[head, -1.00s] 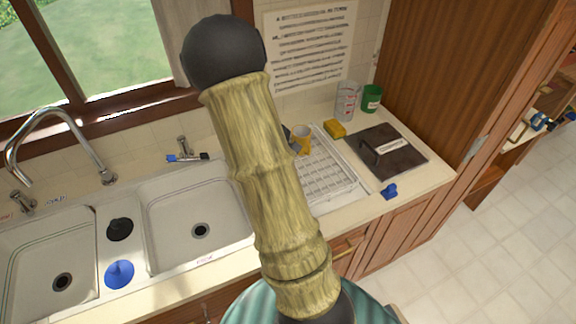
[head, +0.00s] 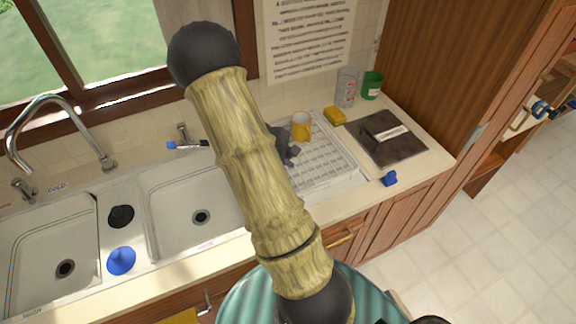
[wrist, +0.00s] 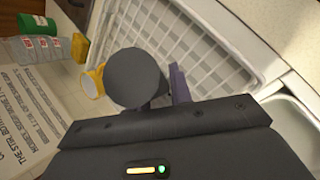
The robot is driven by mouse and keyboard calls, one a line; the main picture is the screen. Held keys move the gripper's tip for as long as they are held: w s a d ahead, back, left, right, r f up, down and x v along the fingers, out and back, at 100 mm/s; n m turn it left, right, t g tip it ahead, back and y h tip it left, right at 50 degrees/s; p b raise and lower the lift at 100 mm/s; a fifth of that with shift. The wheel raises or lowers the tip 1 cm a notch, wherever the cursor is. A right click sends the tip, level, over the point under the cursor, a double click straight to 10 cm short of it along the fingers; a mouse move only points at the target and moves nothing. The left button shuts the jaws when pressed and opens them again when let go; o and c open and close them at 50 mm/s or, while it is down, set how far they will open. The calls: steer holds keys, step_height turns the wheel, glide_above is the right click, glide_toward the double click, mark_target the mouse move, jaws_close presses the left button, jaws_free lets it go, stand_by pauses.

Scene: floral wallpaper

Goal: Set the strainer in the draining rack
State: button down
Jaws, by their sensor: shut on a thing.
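The white draining rack (head: 335,165) lies on the counter right of the sinks; it also shows in the wrist view (wrist: 205,60). My gripper (head: 284,148) is over the rack's left side, partly hidden behind my arm. In the wrist view, my gripper (wrist: 162,98) is shut on a dark grey round thing, which I take to be the strainer (wrist: 135,78). It appears above the rack's left part; I cannot tell whether it touches the rack. The fingers are mostly hidden by it.
A yellow mug (head: 301,126) stands at the rack's back left, close to my gripper. A sponge (head: 334,116), clear cup (head: 346,88), green cup (head: 371,85) and dark board (head: 392,137) are to the right. Two sink basins lie left, with a blue plunger-like thing (head: 121,261) between them.

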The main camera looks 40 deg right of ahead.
steer(key=shift+s, duration=0.1)
steer(key=shift+f, duration=2.05)
steer(key=shift+f, duration=0.15)
steer(key=c, duration=1.3)
jaws_free()
steer(key=shift+o, duration=0.2)
steer(key=shift+r, duration=0.2)
steer(key=v, duration=1.2)
